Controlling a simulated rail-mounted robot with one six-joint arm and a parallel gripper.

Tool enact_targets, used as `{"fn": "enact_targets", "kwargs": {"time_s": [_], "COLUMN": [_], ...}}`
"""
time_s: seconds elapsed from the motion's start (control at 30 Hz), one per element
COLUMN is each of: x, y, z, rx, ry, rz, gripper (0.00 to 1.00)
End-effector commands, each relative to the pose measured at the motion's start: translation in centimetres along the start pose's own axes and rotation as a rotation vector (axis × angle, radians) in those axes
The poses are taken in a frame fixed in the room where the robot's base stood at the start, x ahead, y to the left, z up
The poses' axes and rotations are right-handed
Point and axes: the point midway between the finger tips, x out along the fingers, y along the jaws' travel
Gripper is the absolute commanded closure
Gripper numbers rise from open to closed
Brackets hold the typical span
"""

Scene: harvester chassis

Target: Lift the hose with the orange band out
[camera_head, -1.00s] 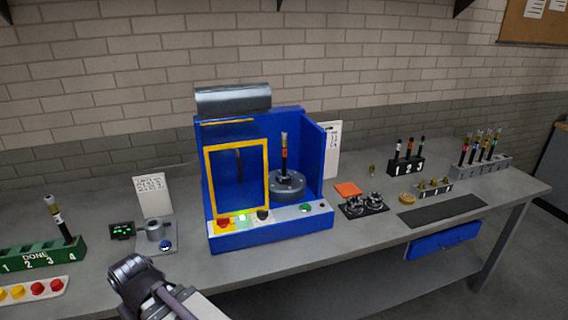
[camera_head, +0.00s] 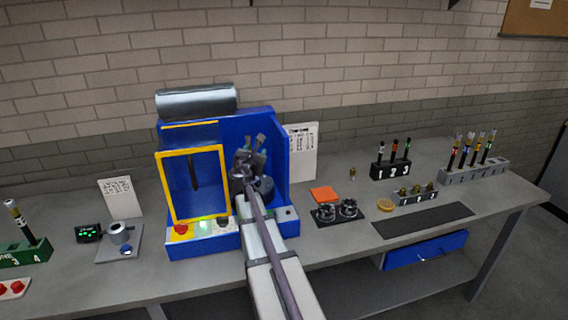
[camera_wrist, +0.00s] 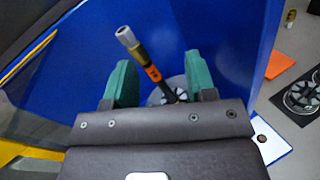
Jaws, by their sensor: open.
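The hose with the orange band (camera_wrist: 140,52) shows in the wrist view, with a silver end fitting, a yellowish ring and a black lower part. It stands in the round grey holder (camera_wrist: 158,97) inside the blue machine (camera_head: 262,125). My gripper (camera_head: 252,145) reaches into the machine's open bay. In the wrist view its green fingers (camera_wrist: 160,82) are open, one on each side of the hose, with gaps visible. In the head view my gripper and arm hide the hose and most of the holder.
The machine's yellow-framed door (camera_head: 222,185) stands left of my arm, and its blue side wall (camera_head: 274,150) is close on the right. Grey rack (camera_head: 470,172) with several hoses and black rack (camera_head: 390,170) stand farther right. A green rack (camera_head: 30,252) is at far left.

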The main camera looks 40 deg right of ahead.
Motion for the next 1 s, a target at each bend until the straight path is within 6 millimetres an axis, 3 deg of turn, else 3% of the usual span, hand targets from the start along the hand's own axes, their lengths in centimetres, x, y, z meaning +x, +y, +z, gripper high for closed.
{"fn": "enact_targets", "kwargs": {"time_s": [0.1, 0.33, 0.6, 0.8, 1.0], "x": [-0.3, 0.2, 5.0, 5.8, 9.5], "y": [1.5, 1.7, 2.2, 2.2, 2.5], "z": [0.0, -0.1, -0.1, -0.1, -0.1], "rx": [-0.200, -0.247, -0.244, -0.243, -0.242], "ry": [-0.009, -0.010, -0.009, -0.009, -0.009], "rz": [0.087, 0.091, 0.090, 0.090, 0.090], "gripper": [0.49, 0.49, 0.49, 0.49, 0.49]}}
